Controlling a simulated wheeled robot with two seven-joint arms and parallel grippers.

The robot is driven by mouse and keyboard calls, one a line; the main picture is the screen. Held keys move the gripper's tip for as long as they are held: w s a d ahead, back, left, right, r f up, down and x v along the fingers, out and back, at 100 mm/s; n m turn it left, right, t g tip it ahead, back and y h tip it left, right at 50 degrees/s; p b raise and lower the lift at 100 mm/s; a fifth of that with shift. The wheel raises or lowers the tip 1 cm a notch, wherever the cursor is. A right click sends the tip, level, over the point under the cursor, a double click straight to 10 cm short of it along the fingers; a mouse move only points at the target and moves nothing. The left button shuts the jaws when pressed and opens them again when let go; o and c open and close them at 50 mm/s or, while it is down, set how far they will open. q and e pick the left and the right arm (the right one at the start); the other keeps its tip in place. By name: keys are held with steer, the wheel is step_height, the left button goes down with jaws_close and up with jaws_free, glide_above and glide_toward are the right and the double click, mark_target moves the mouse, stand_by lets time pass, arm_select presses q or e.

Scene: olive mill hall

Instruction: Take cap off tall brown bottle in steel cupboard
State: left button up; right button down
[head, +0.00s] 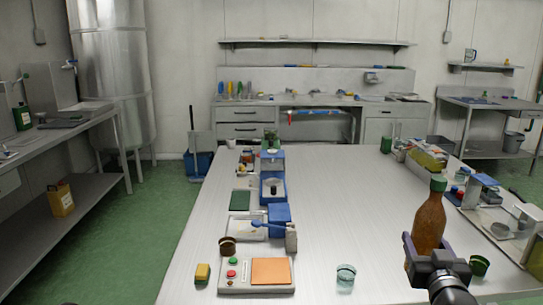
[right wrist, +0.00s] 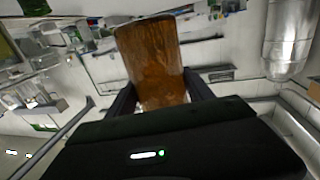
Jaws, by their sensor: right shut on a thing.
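A tall brown bottle (head: 430,222) with a green cap (head: 438,184) is held upright, or nearly so, by my right gripper (head: 428,256) at the right front of the table. The cap sits on the bottle's neck. In the right wrist view the brown bottle (right wrist: 150,62) stands between the two dark fingers of my right gripper (right wrist: 155,98), which are shut on its lower part. The cap is not visible in that view. My left gripper is not in view. I cannot pick out the steel cupboard for sure.
The long pale table (head: 340,200) has free room in its middle. A control box (head: 256,275) with an orange pad, a yellow block (head: 202,272) and a glass (head: 346,275) stand at the front. A dark green cup (head: 480,265) is right of the gripper. Trays and bins line the right edge.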

steer(key=w+a+f+n+y+p, duration=0.1)
steer(key=a+f+y+p, duration=0.1)
steer(key=a+f, duration=0.3)
steer(key=w+a+f+n+y+p, duration=0.1)
steer(key=a+f+p, duration=0.3)
steer(key=a, duration=0.8)
steer(key=shift+w+a+f+y+p, duration=0.3)
steer(key=shift+f+y+p, duration=0.1)
steer(key=shift+f, duration=0.45)
steer(key=s+a+f+n+g+y, duration=0.2)
steer(key=s+a+f+n+y, duration=0.1)
steer(key=a, duration=0.4)
steer(key=s+a+f+n+g+y, duration=0.1)
steer(key=s+a+f+n+y, duration=0.3)
steer(key=s+a+y, duration=0.3)
steer(key=shift+s+a+n+g+y, duration=0.3)
steer(key=shift+a+n+g+y, duration=0.1)
steer(key=shift+a+n+y, duration=0.35)
steer(key=shift+d, duration=0.1)
